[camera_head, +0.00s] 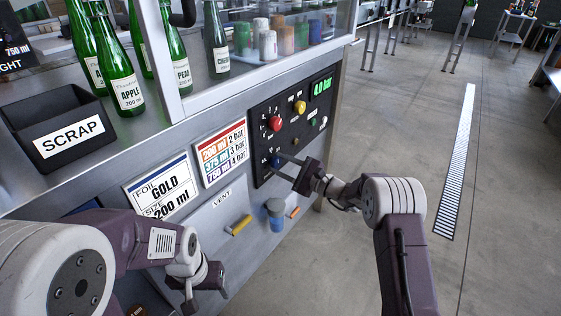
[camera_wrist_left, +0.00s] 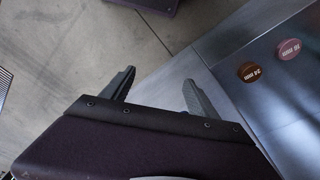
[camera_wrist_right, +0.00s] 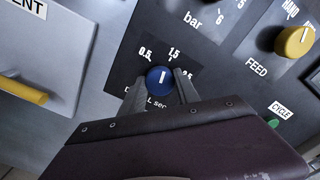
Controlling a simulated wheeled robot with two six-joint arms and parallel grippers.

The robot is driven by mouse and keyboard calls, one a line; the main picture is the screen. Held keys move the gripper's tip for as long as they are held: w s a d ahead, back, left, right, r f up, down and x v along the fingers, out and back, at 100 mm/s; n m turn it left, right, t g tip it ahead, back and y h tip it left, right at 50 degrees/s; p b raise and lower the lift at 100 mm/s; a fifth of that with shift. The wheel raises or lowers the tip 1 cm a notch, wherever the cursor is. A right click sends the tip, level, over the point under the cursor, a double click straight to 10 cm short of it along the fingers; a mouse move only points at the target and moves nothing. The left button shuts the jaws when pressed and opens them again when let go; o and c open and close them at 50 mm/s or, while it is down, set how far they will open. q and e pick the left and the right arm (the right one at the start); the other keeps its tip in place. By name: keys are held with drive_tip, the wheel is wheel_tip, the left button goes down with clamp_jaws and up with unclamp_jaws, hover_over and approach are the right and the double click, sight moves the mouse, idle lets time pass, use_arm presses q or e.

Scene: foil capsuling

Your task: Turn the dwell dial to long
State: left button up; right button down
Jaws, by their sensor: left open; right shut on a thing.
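The dwell dial (camera_wrist_right: 159,80) is a round blue knob with a white pointer line. In the right wrist view its pointer stands nearly upright, toward the 1.5 mark; the marks 0.5 and 2.5 lie to either side. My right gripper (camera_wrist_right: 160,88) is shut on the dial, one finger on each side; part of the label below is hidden. In the head view the dial (camera_head: 274,161) shows at the lower part of the black panel, with my right gripper (camera_head: 281,168) at it. My left gripper (camera_wrist_left: 160,88) is open and empty, low before the machine's front.
The black panel also carries a red knob (camera_head: 275,123), a yellow feed knob (camera_wrist_right: 295,41) and a green cycle button (camera_wrist_right: 273,122). A yellow vent handle (camera_head: 238,225) sits to the left below. A scrap bin (camera_head: 66,137) and green bottles (camera_head: 122,80) stand above.

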drive_tip(key=m+p, duration=0.2)
drive_tip(key=m, duration=0.2)
drive_tip(key=shift+r+m+p, duration=0.15)
drive_tip(key=shift+m+p, duration=0.15)
drive_tip(key=shift+p, duration=0.05)
drive_tip(key=m+p, duration=0.2)
drive_tip(key=m, duration=0.1)
drive_tip(key=shift+m, duration=0.3)
drive_tip(key=m+p, duration=0.2)
drive_tip(key=m, duration=0.1)
drive_tip(key=shift+f+m+p, duration=0.2)
drive_tip(key=shift+m+p, duration=0.6)
drive_tip(key=shift+m, duration=0.9)
drive_tip(key=c, duration=0.9)
unclamp_jaws()
